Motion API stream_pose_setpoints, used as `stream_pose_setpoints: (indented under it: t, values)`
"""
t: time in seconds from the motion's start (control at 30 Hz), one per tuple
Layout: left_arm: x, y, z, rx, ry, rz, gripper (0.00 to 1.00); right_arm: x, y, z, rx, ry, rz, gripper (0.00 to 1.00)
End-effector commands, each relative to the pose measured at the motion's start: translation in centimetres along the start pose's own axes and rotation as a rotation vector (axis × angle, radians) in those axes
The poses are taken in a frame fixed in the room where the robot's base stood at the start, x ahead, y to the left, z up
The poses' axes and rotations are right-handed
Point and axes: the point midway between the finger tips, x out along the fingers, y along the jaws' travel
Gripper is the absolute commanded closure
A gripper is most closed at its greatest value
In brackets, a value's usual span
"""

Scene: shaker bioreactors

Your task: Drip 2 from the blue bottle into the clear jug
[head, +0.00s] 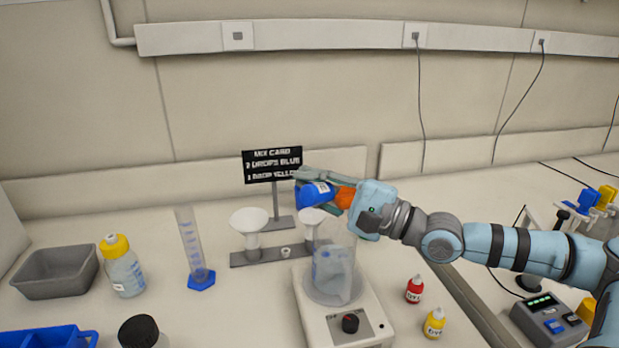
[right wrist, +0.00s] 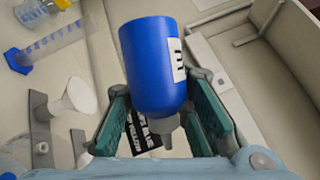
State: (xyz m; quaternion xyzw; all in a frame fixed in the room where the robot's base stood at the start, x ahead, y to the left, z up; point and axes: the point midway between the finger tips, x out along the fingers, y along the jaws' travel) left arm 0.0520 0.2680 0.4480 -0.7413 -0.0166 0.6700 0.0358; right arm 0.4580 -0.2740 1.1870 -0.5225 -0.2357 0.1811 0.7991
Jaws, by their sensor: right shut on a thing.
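My right gripper (head: 318,190) is shut on the blue bottle (head: 313,194) and holds it tilted well over, above the jug in the picture. In the right wrist view the blue bottle (right wrist: 152,65) sits between the fingers, its grey nozzle (right wrist: 164,128) toward the palm, with a white label on its side. The clear jug (head: 334,272) stands upright on a white stirrer plate (head: 345,325) with a dark knob. No falling drop can be made out. My left gripper is not in view.
A black mix card (head: 272,165) stands behind two white funnels (head: 249,222) on a grey holder. Left are a measuring cylinder (head: 190,245), a yellow-capped bottle (head: 121,268) and a grey tray (head: 55,272). Red (head: 414,290) and yellow (head: 434,323) bottles stand right of the stirrer.

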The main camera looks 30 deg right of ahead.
Motion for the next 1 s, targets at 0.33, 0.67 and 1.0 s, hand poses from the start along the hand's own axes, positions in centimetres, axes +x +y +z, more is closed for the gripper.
stream_pose_setpoints:
  t: [0.33, 0.67, 1.0]
  values:
    - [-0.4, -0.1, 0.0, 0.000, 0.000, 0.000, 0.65, 0.3, 1.0, 0.7, -0.145, -0.008, 0.065, 1.00]
    - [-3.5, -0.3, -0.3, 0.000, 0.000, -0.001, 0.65, 0.6, 1.1, 1.4, -0.193, -0.002, 0.087, 1.00]
    - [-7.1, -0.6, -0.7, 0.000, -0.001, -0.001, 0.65, 1.2, 2.2, 2.9, -0.273, -0.014, 0.124, 1.00]
